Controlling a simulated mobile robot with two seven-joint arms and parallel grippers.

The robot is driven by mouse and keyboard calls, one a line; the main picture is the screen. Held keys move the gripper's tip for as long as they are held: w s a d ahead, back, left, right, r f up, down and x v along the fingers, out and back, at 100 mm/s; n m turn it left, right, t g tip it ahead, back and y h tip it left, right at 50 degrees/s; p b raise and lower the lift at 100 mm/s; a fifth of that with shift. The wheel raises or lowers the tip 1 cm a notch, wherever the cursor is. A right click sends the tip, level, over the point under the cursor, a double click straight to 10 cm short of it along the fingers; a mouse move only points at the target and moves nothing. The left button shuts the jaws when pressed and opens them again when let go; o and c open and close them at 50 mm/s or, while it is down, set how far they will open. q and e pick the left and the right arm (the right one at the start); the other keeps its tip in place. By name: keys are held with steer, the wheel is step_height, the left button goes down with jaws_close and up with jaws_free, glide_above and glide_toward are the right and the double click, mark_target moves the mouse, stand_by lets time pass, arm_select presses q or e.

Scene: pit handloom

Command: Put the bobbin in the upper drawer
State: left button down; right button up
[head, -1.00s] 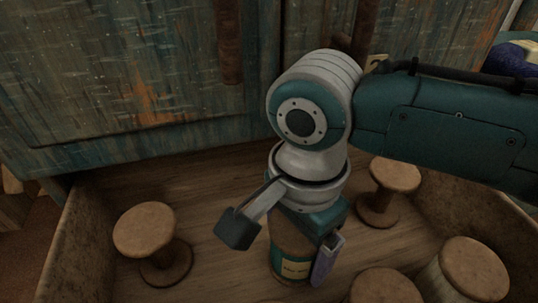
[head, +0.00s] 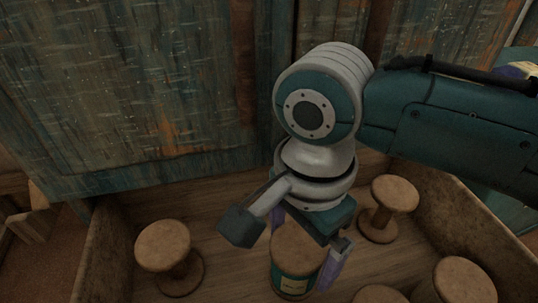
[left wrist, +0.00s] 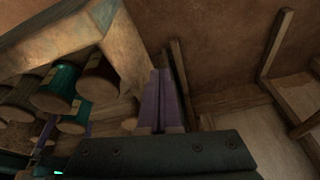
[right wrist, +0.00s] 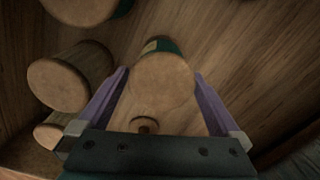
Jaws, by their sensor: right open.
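A bobbin with teal thread and a pale label (head: 297,258) stands upright in a wooden drawer-like box (head: 105,250). My right gripper (head: 305,255) is open above it, with a purple finger on either side of the bobbin's upper part. In the right wrist view the round end of this bobbin (right wrist: 162,82) lies between the spread fingers, with gaps visible. My left gripper (left wrist: 164,98) shows only in the left wrist view, its purple fingers close together with nothing visible between them. I cannot tell which drawer the box is.
More bobbins stand in the box: a bare one at left (head: 163,250), one at back right (head: 394,200), and others at front right (head: 462,285). In the left wrist view, several bobbins (left wrist: 57,88) stand by a wooden wall.

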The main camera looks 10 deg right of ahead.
step_height(320, 180, up, 8)
steer(key=p, duration=0.4)
steer(key=shift+s+a+f+n, duration=0.2)
steer(key=shift+s+a+n, duration=0.05)
steer(key=shift+n, duration=0.05)
steer(key=s+a+n+t+y, duration=0.2)
steer(key=s+n+y, duration=0.1)
steer(key=s+n, duration=0.45)
arm_select(q)
step_height(320, 180, up, 6)
steer(key=shift+f, duration=0.1)
arm_select(e)
steer(key=s+d+r+n+h, duration=0.1)
steer(key=s+d+n, duration=0.1)
steer(key=d, duration=0.4)
steer(key=s+d+r+n+t+h, duration=0.1)
steer(key=s+d+r+n, duration=0.1)
steer(key=d+n, duration=0.3)
steer(key=shift+s+d+r+t+h, duration=0.3)
steer(key=shift+s+d+h, duration=0.15)
steer(key=shift+s, duration=0.4)
